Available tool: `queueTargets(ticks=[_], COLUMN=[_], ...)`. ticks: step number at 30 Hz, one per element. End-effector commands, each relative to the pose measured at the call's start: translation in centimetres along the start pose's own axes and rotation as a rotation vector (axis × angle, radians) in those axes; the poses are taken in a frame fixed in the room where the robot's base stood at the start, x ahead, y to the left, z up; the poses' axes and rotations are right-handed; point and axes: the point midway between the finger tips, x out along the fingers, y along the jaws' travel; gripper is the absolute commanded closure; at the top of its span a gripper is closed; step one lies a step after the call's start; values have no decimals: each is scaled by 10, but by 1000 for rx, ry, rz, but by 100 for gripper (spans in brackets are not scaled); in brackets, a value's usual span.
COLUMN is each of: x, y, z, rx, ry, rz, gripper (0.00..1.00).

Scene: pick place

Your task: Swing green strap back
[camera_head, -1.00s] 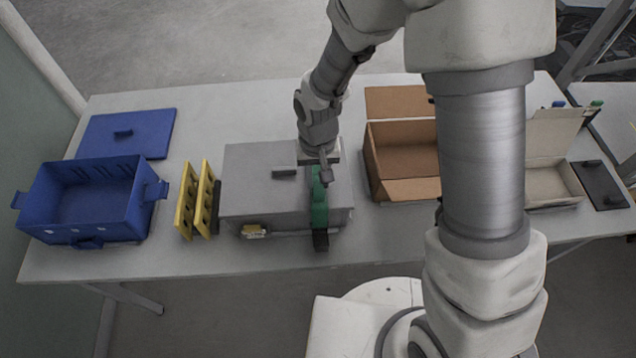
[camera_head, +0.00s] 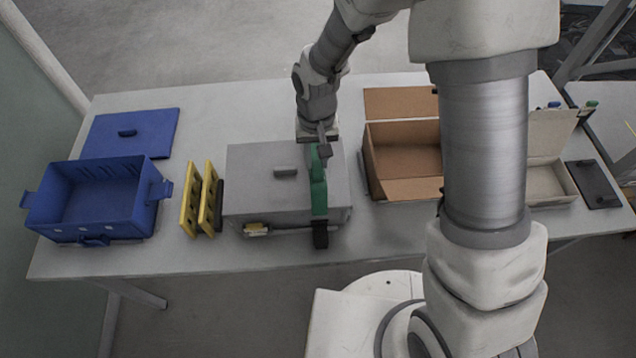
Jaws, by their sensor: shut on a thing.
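The green strap (camera_head: 319,190) runs over the right part of the grey box (camera_head: 265,185) and down its front side, ending in a dark tip below the box's front edge. The grey box has a lid with a small dark handle on top. My gripper (camera_head: 324,150) is at the back of the box's top, shut on the green strap near its upper end. The fingers are small in this view and partly cover the strap there.
Yellow slotted racks (camera_head: 201,198) stand just left of the grey box. A blue bin (camera_head: 95,205) and its blue lid (camera_head: 130,134) are at the left. An open cardboard box (camera_head: 400,150) is close on the right. A pale open box (camera_head: 548,183) and a dark panel (camera_head: 594,184) lie farther right.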

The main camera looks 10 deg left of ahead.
Motion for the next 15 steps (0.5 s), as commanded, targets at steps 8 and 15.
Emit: queueTargets(ticks=[8, 15], x=[-20, -29], y=[0, 0], z=[-18, -27], rx=[1, 1], ry=[6, 5], rz=[-2, -2], gripper=[100, 100])
